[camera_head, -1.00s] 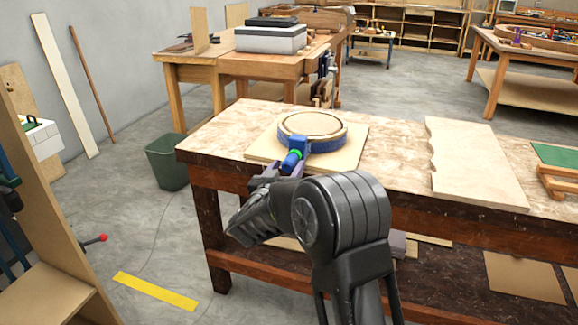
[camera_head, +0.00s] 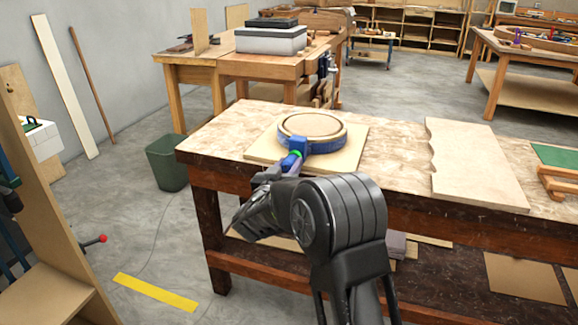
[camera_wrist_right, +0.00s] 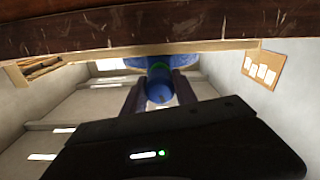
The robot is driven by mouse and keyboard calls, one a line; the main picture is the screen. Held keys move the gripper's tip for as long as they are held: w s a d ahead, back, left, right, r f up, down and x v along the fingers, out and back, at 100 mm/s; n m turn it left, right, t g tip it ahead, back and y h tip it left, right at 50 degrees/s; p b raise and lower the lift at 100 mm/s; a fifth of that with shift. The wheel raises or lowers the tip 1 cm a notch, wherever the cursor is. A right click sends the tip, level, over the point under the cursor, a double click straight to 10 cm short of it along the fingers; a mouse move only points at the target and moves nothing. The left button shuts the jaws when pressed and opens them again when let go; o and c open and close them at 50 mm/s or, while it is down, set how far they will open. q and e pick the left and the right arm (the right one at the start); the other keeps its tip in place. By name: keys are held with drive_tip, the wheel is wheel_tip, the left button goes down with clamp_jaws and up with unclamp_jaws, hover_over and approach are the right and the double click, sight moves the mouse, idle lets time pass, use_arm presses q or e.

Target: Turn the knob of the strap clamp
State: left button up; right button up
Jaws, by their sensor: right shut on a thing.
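The strap clamp (camera_head: 326,146) is a blue band around a round wooden form (camera_head: 312,125) lying on a square board. Its blue knob, with a green ring, points toward me at the clamp's front left. My right gripper (camera_head: 287,165) reaches the knob from the front and is shut on it. In the right wrist view the knob (camera_wrist_right: 160,86) shows between the two fingers (camera_wrist_right: 159,94), with part of the blue clamp behind it. In the head view the fingers hide part of the knob. My left gripper is in neither view.
The square board (camera_head: 262,151) lies on the workbench (camera_head: 225,135), near its left end. A wavy-edged wooden panel (camera_head: 470,165) and a green-topped piece (camera_head: 556,155) lie to the right. A dark green bin (camera_head: 167,163) stands on the floor left of the bench.

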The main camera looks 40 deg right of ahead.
clamp_jaws()
drive_tip(key=shift+m, duration=0.3)
drive_tip(key=m+b, duration=0.2)
drive_tip(key=m, duration=0.1)
drive_tip(key=shift+f+b, duration=0.2)
drive_tip(key=shift+b, duration=0.1)
drive_tip(key=shift+m+b, duration=0.8)
drive_tip(key=shift+m, duration=0.3)
drive_tip(key=shift+r+m+b, duration=0.15)
drive_tip(key=shift+m+b, duration=0.55)
drive_tip(key=shift+m, duration=0.4)
drive_tip(key=o, duration=1)
unclamp_jaws()
